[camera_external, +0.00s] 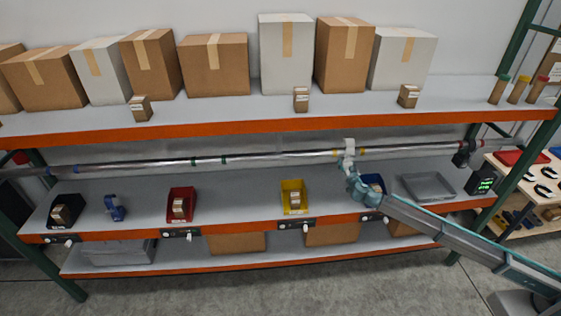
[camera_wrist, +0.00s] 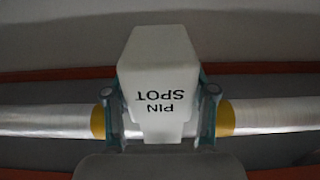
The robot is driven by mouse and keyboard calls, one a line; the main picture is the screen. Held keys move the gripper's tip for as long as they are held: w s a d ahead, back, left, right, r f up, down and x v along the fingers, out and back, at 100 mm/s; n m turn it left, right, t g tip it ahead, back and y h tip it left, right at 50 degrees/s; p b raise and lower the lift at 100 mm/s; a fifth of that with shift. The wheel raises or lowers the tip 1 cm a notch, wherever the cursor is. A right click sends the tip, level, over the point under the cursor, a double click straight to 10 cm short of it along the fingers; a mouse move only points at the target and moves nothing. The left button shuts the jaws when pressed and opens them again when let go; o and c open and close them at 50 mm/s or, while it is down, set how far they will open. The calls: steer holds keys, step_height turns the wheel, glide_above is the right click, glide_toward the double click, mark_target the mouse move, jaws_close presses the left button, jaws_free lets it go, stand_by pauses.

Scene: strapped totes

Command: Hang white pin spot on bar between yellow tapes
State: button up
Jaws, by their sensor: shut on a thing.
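The white pin spot (camera_wrist: 158,60), lettered "PIN SPOT" upside down in the wrist view, is between the two teal fingers of my gripper (camera_wrist: 159,112). My gripper is shut on its sides. The pin spot is in front of the silver bar (camera_wrist: 275,114), between the left yellow tape (camera_wrist: 97,122) and the right yellow tape (camera_wrist: 225,119). In the external view the pin spot (camera_external: 348,148) is at the bar (camera_external: 270,156), with my gripper (camera_external: 350,168) just below. Whether its hook bears on the bar is hidden.
A black lamp (camera_external: 462,155) hangs on the bar to the right. Green tapes (camera_external: 208,161) mark the bar to the left. Below are a yellow bin (camera_external: 294,197), a red bin (camera_external: 181,205), a blue clamp (camera_external: 115,208) and a grey tray (camera_external: 428,186). Boxes line the upper shelf.

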steer(key=shift+f+b, duration=2)
steer(key=shift+b, duration=0.25)
steer(key=shift+s, duration=0.1)
steer(key=o, duration=1.4)
steer(key=shift+f, duration=0.1)
steer(key=s, duration=0.8)
steer(key=s+d, duration=0.1)
steer(key=s, duration=0.3)
